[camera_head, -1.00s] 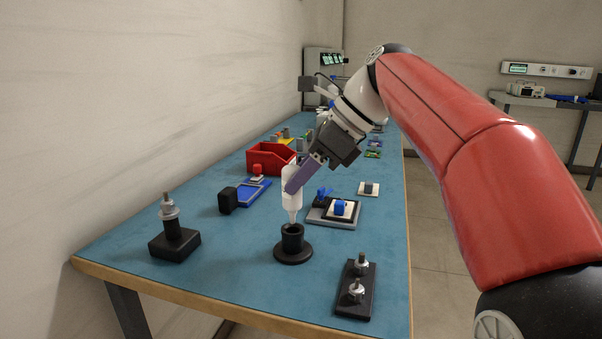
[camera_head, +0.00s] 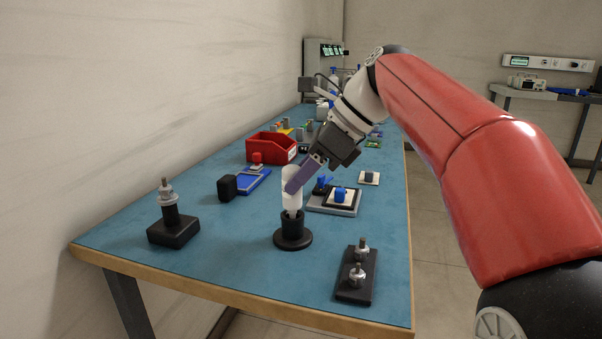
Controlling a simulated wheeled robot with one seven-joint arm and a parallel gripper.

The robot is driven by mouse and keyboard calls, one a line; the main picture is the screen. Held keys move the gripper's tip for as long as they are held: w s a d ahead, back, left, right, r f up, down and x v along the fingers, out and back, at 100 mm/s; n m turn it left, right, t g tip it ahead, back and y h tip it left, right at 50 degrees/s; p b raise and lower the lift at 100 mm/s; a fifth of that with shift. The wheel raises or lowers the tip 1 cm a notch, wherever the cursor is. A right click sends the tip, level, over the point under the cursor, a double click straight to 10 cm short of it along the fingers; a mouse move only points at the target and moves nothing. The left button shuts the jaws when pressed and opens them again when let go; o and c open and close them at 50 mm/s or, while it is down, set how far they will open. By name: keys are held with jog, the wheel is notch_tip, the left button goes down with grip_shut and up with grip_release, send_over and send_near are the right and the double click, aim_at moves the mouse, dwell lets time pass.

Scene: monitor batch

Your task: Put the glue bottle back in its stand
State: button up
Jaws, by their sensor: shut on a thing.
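The white glue bottle (camera_head: 292,200) is held upside down, roughly upright, with its nozzle end at the mouth of the black stand (camera_head: 292,240). The nozzle tip is hidden by the stand's rim, so it appears to be inside the opening. The bottle's wider body is above the rim. My gripper (camera_head: 293,185), with purple fingers, is shut on the bottle's body and comes in from the upper right. The stand has a round base and stands on the blue bench top.
A black block with a metal post (camera_head: 172,225) is at left. A black plate with metal fittings (camera_head: 356,276) is at front right. A grey fixture with a blue part (camera_head: 334,203) sits close behind the stand. A red bin (camera_head: 270,148) is farther back. Bare mat surrounds the stand's front.

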jog(key=shift+f, duration=0.3)
jog(key=shift+f+b, duration=0.45)
jog(key=shift+f, duration=0.1)
jog(key=o, duration=1)
jog(key=shift+r, duration=0.1)
